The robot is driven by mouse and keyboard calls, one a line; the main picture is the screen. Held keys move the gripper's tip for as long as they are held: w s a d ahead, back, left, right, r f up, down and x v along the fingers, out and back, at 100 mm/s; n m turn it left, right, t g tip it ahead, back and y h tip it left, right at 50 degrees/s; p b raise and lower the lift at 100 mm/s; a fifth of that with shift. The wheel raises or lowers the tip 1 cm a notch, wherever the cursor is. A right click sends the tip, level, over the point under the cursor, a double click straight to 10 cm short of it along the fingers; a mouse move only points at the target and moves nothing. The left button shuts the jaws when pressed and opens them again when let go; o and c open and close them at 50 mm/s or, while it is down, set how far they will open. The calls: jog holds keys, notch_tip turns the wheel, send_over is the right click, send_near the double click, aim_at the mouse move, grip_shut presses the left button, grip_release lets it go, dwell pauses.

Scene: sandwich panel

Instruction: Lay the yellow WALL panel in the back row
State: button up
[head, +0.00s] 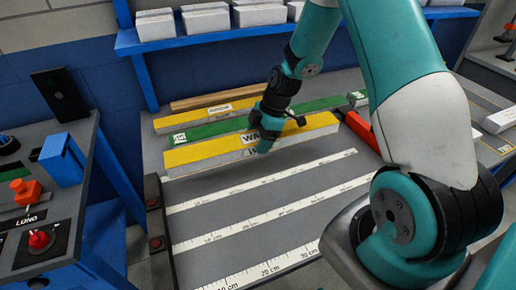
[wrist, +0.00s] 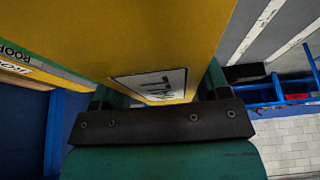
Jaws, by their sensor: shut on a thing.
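The yellow WALL panel (head: 203,153) is a long bar with a yellow top, a grey front side and a white label partly reading "WA". It lies lengthwise across the worktop, in front of a green panel (head: 225,127). My gripper (head: 266,136) is over its middle, right of centre, and shut on it. The panel's yellow face (wrist: 150,40) fills much of the wrist view, with its label between my fingers. Whether the panel touches the worktop or hangs just above it, I cannot tell.
Behind the green panel lies another yellow panel (head: 180,120) with a white label, then a brown wooden strip (head: 215,98). White measuring strips (head: 240,225) mark the grey worktop in front, which is clear. A blue shelf (head: 210,38) with white blocks stands behind.

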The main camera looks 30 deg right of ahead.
jog(key=shift+f+b, duration=2.65)
jog(key=shift+f, duration=1.25)
jog(key=shift+f+b, duration=0.3)
jog(key=shift+f, duration=0.1)
jog(key=o, duration=1.1)
jog(key=shift+o, duration=0.2)
jog(key=v, duration=1.7)
jog(key=shift+d+r, duration=0.1)
jog(key=shift+r, duration=0.15)
notch_tip(320, 180, up, 5)
jog(key=m+p, duration=0.1)
jog(key=m, duration=0.1)
send_over(254, 168)
jog(key=s, duration=0.4)
jog(key=s+a+r+m+p, duration=0.1)
jog(key=s+a+r+m, duration=0.2)
jog(key=s+a, duration=0.5)
jog(key=s+a+r+m+g+p, duration=0.1)
jog(key=s+a+r+m, duration=0.2)
jog(key=s+a, duration=0.5)
jog(key=s+r, duration=0.1)
jog(key=s, duration=0.3)
jog(key=shift+a+m, duration=0.15)
jog(key=shift+m, duration=0.15)
